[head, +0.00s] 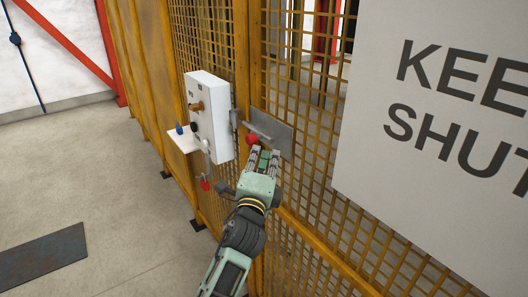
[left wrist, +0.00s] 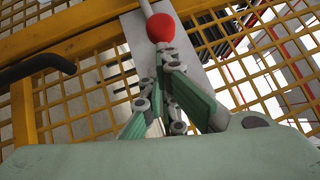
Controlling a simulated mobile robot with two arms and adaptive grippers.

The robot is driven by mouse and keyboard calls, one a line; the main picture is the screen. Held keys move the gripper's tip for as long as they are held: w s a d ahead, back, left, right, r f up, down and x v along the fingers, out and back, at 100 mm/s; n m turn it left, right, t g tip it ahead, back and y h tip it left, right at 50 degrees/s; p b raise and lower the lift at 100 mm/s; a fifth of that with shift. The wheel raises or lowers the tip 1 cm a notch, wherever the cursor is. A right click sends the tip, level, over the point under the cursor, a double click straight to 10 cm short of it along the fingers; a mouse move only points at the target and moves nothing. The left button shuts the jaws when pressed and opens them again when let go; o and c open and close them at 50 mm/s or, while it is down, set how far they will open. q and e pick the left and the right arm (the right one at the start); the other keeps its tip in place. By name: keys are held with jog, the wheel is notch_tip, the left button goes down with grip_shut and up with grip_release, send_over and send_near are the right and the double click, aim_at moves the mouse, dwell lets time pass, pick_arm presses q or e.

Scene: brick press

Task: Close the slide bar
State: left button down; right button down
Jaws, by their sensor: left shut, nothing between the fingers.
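The slide bar (head: 257,132) is a thin grey rod on a grey plate (head: 282,138), fixed to the yellow mesh gate. Its red ball knob (head: 252,141) sits just ahead of my left gripper (head: 262,151). In the left wrist view the red knob (left wrist: 160,27) is just beyond the tips of my left gripper (left wrist: 163,52), with part of the rod above it. The left gripper is shut and empty. It looks very close to the knob; I cannot tell whether it touches. My right gripper is not in view.
A white control box (head: 208,112) with knobs is mounted on the fence to the left, with a small white shelf (head: 184,139) beside it. A red padlock-like piece (head: 205,185) hangs below. A black handle (left wrist: 38,66) curves nearby. A large sign (head: 440,120) covers the right.

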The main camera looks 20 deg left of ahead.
pick_arm(q)
jog(key=shift+w, duration=0.1)
jog(key=w+a, duration=0.1)
jog(key=a, duration=0.1)
jog(key=w+a, duration=0.2)
jog(key=shift+w+a, duration=0.2)
jog(key=shift+a, duration=0.05)
jog(key=shift+s+d, duration=0.1)
jog(key=shift+f, duration=0.1)
